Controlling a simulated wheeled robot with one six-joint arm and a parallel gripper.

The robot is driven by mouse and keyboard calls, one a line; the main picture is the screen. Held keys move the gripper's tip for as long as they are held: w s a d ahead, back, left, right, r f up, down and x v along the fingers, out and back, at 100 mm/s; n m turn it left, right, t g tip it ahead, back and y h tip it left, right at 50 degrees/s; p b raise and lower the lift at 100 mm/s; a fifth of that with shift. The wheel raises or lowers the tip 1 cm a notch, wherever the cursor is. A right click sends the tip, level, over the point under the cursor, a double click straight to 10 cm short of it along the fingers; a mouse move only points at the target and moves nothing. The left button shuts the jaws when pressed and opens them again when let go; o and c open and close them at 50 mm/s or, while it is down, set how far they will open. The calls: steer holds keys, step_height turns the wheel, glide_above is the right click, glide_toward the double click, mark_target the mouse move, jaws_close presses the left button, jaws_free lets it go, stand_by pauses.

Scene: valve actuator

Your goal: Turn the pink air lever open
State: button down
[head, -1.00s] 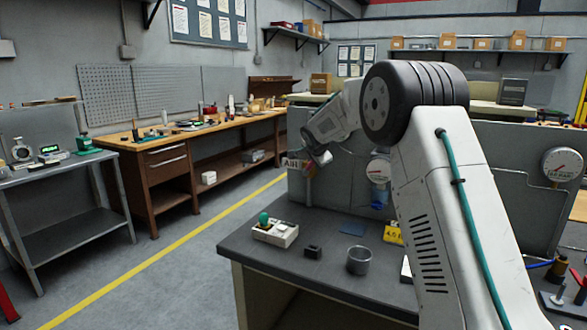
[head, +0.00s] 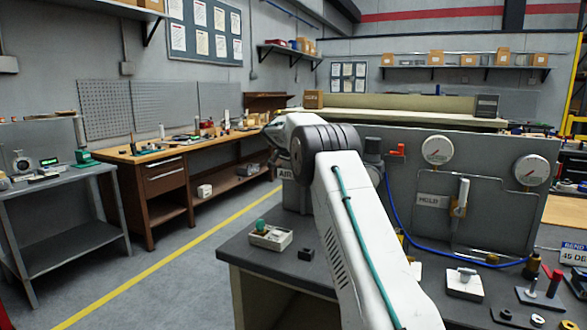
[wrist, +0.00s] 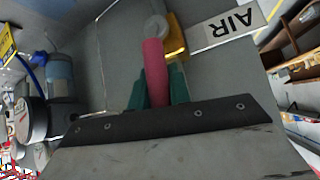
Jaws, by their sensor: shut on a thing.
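The pink air lever (wrist: 154,68) shows in the wrist view, running from a round grey pivot (wrist: 156,27) down between my gripper's green fingers. My gripper (wrist: 158,88) is shut on the lever. A yellow brass-like valve body (wrist: 175,38) sits beside the pivot. The AIR label (wrist: 232,24) is on the panel to its right and partly shows in the head view (head: 285,174). In the head view my arm hides the lever and my gripper.
The grey panel (head: 400,190) carries two gauges (head: 437,150), a HELD plate (head: 431,200), a blue hose (head: 392,205) and a red handle (head: 397,150).

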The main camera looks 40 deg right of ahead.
steer(key=shift+f, duration=0.1)
stand_by(0.3)
steer(key=c, duration=1.3)
jaws_free()
steer(key=v, duration=0.7)
steer(key=shift+a+r, duration=0.3)
steer(key=shift+s, duration=0.1)
